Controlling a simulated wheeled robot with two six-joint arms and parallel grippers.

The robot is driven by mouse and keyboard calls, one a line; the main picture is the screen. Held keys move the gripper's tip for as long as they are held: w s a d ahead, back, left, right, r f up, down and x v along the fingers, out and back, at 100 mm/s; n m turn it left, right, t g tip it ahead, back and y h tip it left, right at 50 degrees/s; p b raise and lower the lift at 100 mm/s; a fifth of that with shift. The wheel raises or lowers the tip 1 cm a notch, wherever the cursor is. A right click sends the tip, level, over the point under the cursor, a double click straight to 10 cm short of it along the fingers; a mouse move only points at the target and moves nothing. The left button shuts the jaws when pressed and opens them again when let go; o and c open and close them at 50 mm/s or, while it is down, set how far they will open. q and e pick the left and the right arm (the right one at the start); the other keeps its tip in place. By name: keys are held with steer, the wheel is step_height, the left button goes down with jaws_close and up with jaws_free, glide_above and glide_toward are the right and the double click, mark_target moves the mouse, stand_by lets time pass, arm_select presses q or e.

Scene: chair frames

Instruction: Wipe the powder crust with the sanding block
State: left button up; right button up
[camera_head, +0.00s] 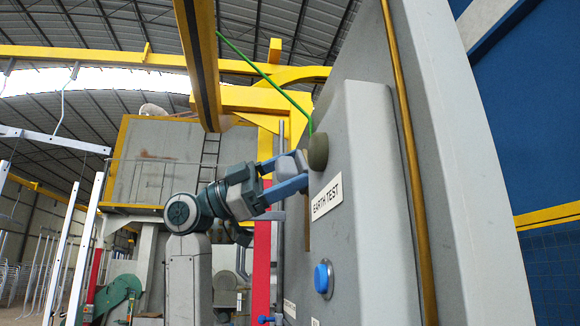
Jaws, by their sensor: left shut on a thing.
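My left gripper (303,169) reaches in from the left with its blue fingers against the grey panel. It is shut on a rounded olive-brown block, which I take to be the sanding block (318,151). A green cord runs up and left from the block. The block is at the panel's left edge, just above the "EARTH TEST" label; I cannot tell whether it touches the panel. A narrow tan strip (307,232) below the fingers may be the powder crust, but I cannot tell for sure. My right gripper is not in view.
The grey panel (365,200) carries a blue button (323,279) below the label. A yellow-brown pipe (408,160) runs down its right side. A yellow beam (198,60) hangs above my arm. A red post (262,250) stands behind it.

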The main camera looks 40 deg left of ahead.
arm_select(q)
steer(key=shift+w+a, duration=0.15)
stand_by(0.3)
steer(key=shift+w+a, duration=0.45)
steer(key=shift+a, duration=0.1)
steer(key=shift+w+a, duration=0.25)
steer(key=shift+a, duration=0.1)
